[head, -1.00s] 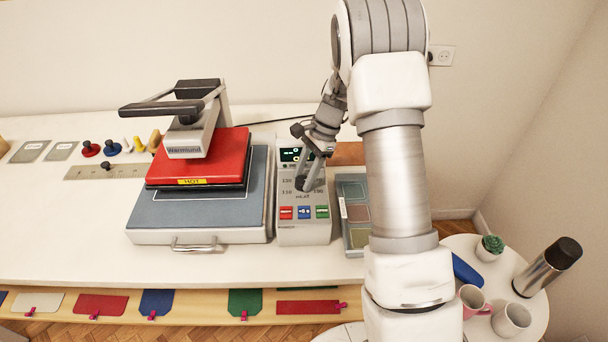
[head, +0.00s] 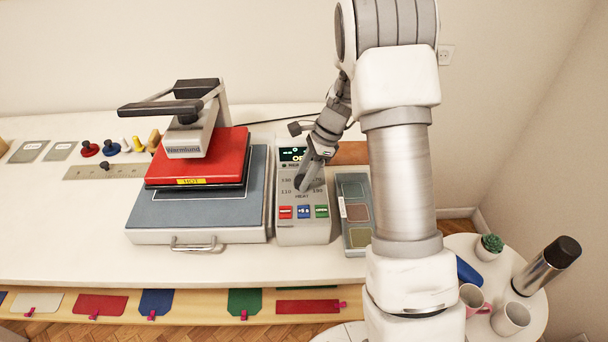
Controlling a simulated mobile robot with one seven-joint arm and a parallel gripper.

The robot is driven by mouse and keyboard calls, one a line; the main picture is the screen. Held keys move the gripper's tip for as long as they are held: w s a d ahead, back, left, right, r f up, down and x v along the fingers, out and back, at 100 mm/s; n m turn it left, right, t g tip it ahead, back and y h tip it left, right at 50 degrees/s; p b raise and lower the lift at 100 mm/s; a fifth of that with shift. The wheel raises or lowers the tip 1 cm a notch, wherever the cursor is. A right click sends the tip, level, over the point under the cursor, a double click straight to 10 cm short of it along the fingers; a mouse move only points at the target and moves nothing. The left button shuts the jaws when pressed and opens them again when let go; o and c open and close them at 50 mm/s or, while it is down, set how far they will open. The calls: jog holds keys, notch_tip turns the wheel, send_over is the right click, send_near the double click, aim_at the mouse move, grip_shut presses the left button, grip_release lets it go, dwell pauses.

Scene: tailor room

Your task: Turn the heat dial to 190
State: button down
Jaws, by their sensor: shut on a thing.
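The control box (head: 288,229) stands on the white table, just right of the heat press. Its face carries printed numbers around the heat dial, with 190 at the lower right. A small dark display (head: 291,155) sits at the top and is partly covered. My gripper (head: 301,187) points down at the middle of the face and is shut on the heat dial. The gripper hides the dial, so its pointer cannot be read. Red, blue and green buttons (head: 304,212) line the front below the dial.
The heat press (head: 197,212) with its red plate (head: 215,151) marked HOT is close on the left. A tray of swatches (head: 355,190) is close on the right. A round side table (head: 483,331) holds mugs, a flask and a plant.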

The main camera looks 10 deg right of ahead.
jog(key=shift+c, duration=1.8)
grip_release()
jog(key=shift+r, duration=0.1)
jog(key=v, duration=1.7)
jog(key=shift+d, duration=0.15)
